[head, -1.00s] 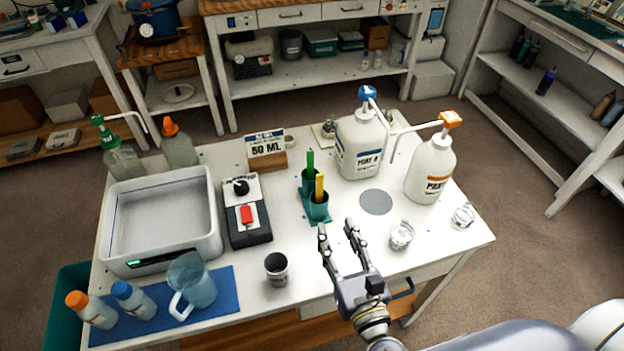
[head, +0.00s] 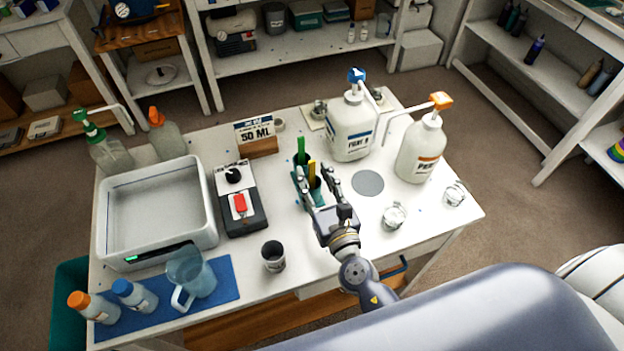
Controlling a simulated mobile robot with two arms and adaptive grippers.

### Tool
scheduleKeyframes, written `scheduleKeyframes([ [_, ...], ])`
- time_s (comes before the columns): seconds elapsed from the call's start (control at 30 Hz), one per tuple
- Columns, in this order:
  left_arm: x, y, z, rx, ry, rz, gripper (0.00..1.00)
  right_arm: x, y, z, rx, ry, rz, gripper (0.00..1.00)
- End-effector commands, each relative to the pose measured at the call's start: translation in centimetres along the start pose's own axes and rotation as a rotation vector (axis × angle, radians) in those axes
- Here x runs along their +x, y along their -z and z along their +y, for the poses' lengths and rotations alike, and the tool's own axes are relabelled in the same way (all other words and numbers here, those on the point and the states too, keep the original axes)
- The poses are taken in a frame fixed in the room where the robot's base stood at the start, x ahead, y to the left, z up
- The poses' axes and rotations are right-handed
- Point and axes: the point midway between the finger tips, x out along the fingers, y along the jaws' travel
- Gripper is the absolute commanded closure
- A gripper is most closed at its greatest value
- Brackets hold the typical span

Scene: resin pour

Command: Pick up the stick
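A yellow stick (head: 311,170) and a green stick (head: 301,147) stand upright in small teal cups on a teal holder (head: 321,198) near the middle of the white table (head: 285,223). My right gripper (head: 315,172) is open, with its two fingers on either side of the yellow stick in the head view. I cannot tell whether either finger touches the stick. The gripper hides much of the yellow stick's cup. My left gripper is not in view.
Two pump bottles, one blue-topped (head: 351,130) and one orange-topped (head: 422,147), stand behind and right. Clear cups (head: 393,216) sit at the right. A dark cup (head: 273,257), a black device with a red switch (head: 240,205) and a white tray (head: 207,222) are left.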

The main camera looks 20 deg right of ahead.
Motion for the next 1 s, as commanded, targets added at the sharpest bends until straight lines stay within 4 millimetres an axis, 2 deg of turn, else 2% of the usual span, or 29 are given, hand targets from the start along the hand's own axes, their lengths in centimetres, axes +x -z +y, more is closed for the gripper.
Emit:
scheduleKeyframes([
  [0.03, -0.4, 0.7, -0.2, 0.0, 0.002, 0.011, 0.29, 0.8, -0.2, -0.1, -0.001, 0.001, -0.002, 0.62],
  [0.17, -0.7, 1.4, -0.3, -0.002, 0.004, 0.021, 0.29, 2.0, -0.1, -0.1, 0.0, 0.001, 0.0, 0.62],
  [0.47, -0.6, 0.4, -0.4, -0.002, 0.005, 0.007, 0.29, 2.3, 0.1, -0.1, 0.0, 0.001, 0.001, 0.62],
  [0.5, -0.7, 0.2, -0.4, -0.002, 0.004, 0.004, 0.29, 2.3, 0.1, -0.1, 0.0, 0.001, 0.0, 0.72],
  [0.63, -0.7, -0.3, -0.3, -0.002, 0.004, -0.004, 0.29, 2.3, 0.1, -0.1, 0.0, 0.0, 0.001, 0.96],
  [0.67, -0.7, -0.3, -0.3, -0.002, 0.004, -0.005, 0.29, 2.3, 0.1, -0.1, 0.0, 0.0, 0.001, 0.98],
  [1.0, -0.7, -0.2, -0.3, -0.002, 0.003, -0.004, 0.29, 2.3, 0.0, -0.1, 0.0, 0.0, 0.001, 0.99],
])
